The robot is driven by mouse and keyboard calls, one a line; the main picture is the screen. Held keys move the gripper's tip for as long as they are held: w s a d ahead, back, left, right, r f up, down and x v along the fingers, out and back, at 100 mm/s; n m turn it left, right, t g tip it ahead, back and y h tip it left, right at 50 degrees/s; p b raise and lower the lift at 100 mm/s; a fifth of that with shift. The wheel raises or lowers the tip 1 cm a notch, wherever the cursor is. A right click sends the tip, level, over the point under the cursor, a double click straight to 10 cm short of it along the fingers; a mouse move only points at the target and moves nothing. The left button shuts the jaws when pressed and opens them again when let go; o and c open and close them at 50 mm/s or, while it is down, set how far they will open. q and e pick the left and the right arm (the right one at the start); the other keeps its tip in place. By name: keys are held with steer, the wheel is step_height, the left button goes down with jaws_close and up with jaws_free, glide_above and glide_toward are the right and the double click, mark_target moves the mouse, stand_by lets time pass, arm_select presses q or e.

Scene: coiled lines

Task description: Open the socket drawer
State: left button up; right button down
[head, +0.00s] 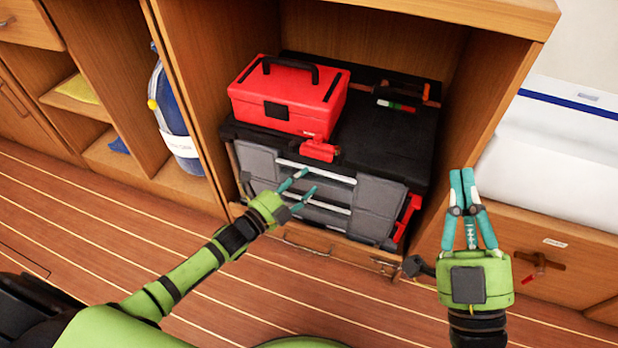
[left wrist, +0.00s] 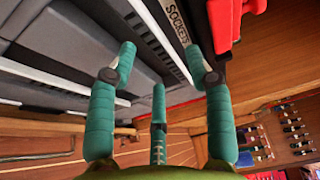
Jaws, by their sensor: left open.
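The socket drawer is the top grey drawer of the black tool chest; its pale pull strip (head: 315,172) shows in the head view. In the left wrist view the strip (left wrist: 168,18) reads SOCKETS. My left gripper (head: 303,181) is open and empty in front of the drawer fronts, just below the strip. In the left wrist view its fingers (left wrist: 162,60) are spread towards the strip; I cannot tell whether they touch it. The drawer looks closed. My right gripper (head: 462,174) is raised at the right, empty, with its fingertips together.
Cabinet walls flank the chest. A blue cylinder (head: 172,115) stands in the left bay. The wooden floor (head: 60,215) in front is clear.

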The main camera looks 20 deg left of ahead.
mark_target(311, 174)
arm_select(q)
steer(key=x, duration=0.3)
steer(key=shift+b, duration=0.4)
arm_select(e)
steer(key=s+r+n+t+y, duration=0.1)
steer(key=s+r+t+y, duration=0.1)
steer(key=s+r+y, duration=0.1)
steer(key=shift+s+a+r+n, duration=0.2)
steer(key=shift+s+r+n, duration=0.1)
steer(key=shift+s+r, duration=0.4)
arm_select(q)
steer(key=shift+c, duration=0.4)
jaws_close()
